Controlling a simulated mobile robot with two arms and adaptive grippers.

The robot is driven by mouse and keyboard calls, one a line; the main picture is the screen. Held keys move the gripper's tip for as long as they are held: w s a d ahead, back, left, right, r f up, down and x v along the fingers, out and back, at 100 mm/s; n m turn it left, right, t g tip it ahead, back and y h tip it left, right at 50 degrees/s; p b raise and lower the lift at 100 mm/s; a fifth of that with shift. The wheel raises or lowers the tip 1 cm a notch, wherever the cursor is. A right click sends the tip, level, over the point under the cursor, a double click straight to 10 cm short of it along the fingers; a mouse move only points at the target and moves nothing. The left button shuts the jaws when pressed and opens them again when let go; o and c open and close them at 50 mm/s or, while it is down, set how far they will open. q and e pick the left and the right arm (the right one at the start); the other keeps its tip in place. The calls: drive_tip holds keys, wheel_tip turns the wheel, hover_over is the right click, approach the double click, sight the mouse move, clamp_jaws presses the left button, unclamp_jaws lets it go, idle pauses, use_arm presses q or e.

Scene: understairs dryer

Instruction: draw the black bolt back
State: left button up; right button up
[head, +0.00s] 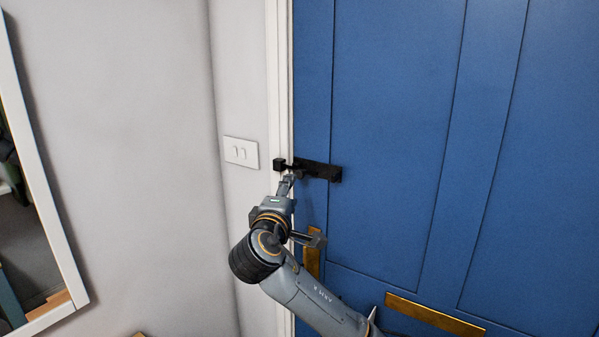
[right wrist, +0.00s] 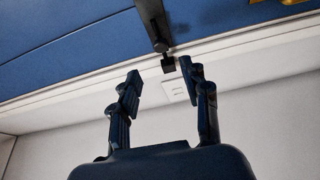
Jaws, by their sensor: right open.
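The black bolt (head: 320,171) is mounted on the blue door (head: 395,110) near its left edge. Its rod runs left to a small black keeper (head: 279,164) on the white frame. My right gripper (head: 288,180) is just below the rod and keeper, partly covering them. In the right wrist view, the bolt (right wrist: 151,22) comes down from the top, with a round knob (right wrist: 160,46) near its end. The open fingers of my right gripper (right wrist: 163,72) are on either side of the bolt's end and keeper, with no clear contact. My left gripper is out of view.
A white double light switch (head: 241,152) is on the wall left of the frame. A brass plate (head: 433,316) and a brass piece (head: 312,252) are lower on the door. A white-framed mirror (head: 50,225) stands at far left.

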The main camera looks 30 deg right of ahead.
sight(299, 176)
drive_tip(key=p+x, duration=0.3)
drive_tip(key=x, duration=0.8)
drive_tip(key=shift+p, duration=0.3)
drive_tip(key=shift+w+d+f, duration=0.1)
drive_tip(key=shift+w+d, duration=0.15)
drive_tip(key=shift+d, duration=0.05)
drive_tip(key=shift+c, duration=0.2)
clamp_jaws()
